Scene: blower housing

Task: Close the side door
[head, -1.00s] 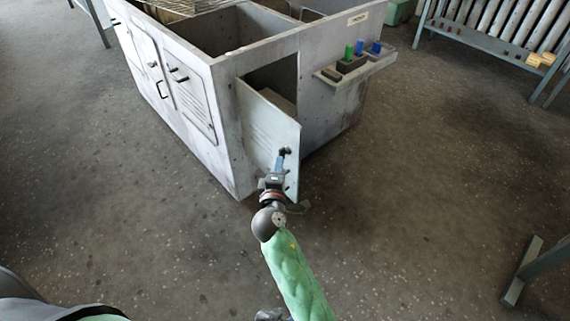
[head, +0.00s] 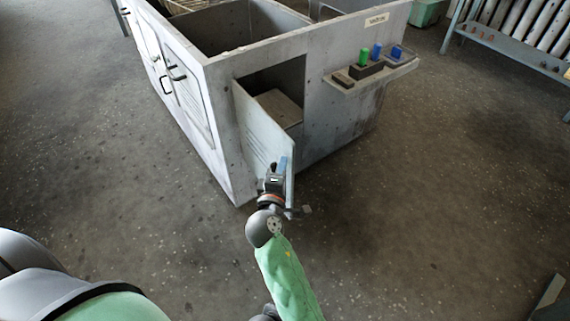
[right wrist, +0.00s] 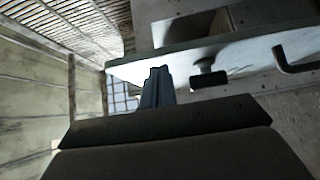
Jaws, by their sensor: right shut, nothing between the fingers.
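The side door (head: 258,132) is a grey panel at the near end of the grey housing (head: 225,140). It stands open, swung out from the left side of a dark opening (head: 278,98). My right gripper (head: 272,168) is shut and empty, close to the door's free edge, on its left face in the head view. Whether it touches the door is unclear. My left gripper is out of view.
A small shelf (head: 392,78) with green and blue pieces juts from the end wall, right of the opening. Black handles (head: 176,73) stick out from the housing's left side. A rack (head: 510,45) stands at the far right.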

